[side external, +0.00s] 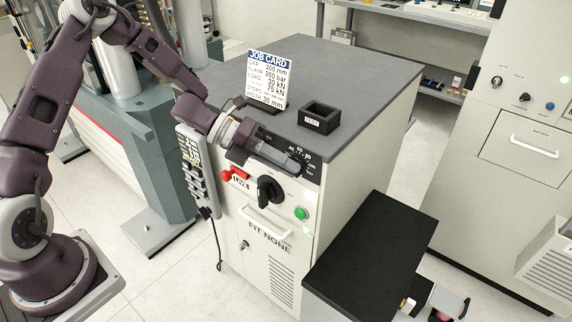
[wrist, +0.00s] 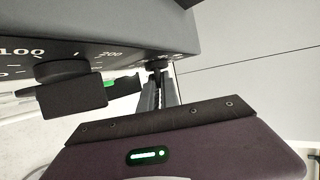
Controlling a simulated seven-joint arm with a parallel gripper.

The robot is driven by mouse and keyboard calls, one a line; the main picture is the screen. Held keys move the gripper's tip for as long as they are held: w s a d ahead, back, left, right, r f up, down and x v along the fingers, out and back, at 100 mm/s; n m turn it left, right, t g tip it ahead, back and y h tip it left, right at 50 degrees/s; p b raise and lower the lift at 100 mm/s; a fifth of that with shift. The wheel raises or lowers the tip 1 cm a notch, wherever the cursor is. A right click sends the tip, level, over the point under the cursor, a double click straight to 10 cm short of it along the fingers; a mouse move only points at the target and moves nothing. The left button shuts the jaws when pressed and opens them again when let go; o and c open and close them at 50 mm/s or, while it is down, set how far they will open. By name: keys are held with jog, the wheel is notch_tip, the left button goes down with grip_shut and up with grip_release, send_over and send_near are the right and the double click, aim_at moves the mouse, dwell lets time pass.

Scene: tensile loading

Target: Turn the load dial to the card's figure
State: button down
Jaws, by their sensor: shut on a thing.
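The job card (side external: 268,78) stands upright on top of the cream cabinet. Its small print includes 200 mm, 200 bar, 30 kN, 75 kN and 30 mm; the row labels are hard to read. My gripper (side external: 297,170) is at the cabinet's black scale panel (side external: 318,160), beside figures such as 40, 60 and 80. In the wrist view my gripper (wrist: 158,80) has its fingers close together on a small dark knob (wrist: 156,66), apparently the load dial. Its pointer and exact setting are hidden. In the side view the fingers cover this knob.
An open black box (side external: 319,117) stands on the cabinet. A black-topped surface (side external: 372,240) is at front right.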

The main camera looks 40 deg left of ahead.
jog(key=c, duration=1.6)
grip_release()
jog(key=v, duration=0.7)
jog(key=shift+r, duration=0.15)
